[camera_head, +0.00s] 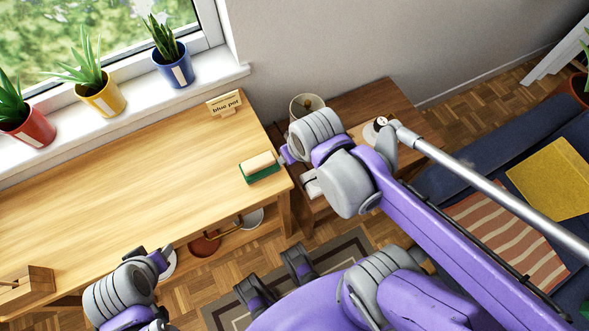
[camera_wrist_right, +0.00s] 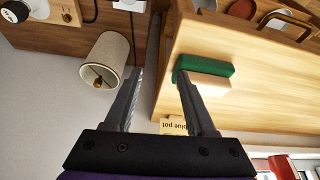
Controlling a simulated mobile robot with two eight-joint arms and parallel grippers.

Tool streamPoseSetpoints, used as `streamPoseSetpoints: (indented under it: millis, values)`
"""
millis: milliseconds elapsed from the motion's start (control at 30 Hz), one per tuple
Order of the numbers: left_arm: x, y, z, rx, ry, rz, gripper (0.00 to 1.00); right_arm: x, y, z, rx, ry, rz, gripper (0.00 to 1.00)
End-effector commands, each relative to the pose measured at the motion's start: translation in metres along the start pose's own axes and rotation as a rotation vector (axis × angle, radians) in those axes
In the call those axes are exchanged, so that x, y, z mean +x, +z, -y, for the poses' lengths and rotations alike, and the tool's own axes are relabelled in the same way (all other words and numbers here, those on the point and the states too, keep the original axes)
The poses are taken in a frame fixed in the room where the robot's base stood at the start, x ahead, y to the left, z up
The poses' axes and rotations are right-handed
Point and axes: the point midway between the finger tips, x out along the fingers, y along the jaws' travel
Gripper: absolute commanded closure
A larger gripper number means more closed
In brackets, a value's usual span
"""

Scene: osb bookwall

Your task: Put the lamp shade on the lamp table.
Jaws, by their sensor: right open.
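The cream lamp shade (camera_head: 307,102) is at the back left of the dark brown lamp table (camera_head: 385,98), partly hidden by my right wrist. In the right wrist view the shade (camera_wrist_right: 104,60) shows its open top with a brass fitting inside, left of my fingers and apart from them. Part of the lamp table (camera_wrist_right: 45,38) shows behind it there. My right gripper (camera_wrist_right: 160,78) is open and empty between the shade and the light desk. My left gripper (camera_head: 158,258) is low at the desk's front edge; its fingers are not clear.
A green and beige block (camera_head: 260,167) lies near the right end of the light wooden desk (camera_head: 130,165). A "blue pot" sign (camera_head: 224,104) stands behind it. Potted plants line the windowsill. A blue sofa (camera_head: 440,185) is at the right.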

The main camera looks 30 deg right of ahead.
Motion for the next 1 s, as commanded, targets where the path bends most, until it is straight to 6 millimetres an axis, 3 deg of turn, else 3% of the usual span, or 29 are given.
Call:
streamPoseSetpoints:
  millis: [100,267,733,800,1000]
  values:
    - [0.0,0.0,0.0,0.0,0.0,0.0,0.5,0.002,0.025,0.011,-0.009,-0.013,-0.039,0.44]
    - [0.0,0.0,0.0,0.0,0.0,0.0,0.5,0.004,0.039,0.017,-0.012,-0.021,-0.067,0.44]
    - [0.0,0.0,0.0,0.0,0.0,0.0,0.5,0.004,0.04,0.017,-0.012,-0.022,-0.07,0.44]
    - [0.0,0.0,0.0,0.0,0.0,0.0,0.5,0.004,0.04,0.017,-0.012,-0.022,-0.07,0.5]
    - [0.0,0.0,0.0,0.0,0.0,0.0,0.5,0.004,0.04,0.017,-0.012,-0.022,-0.07,0.5]
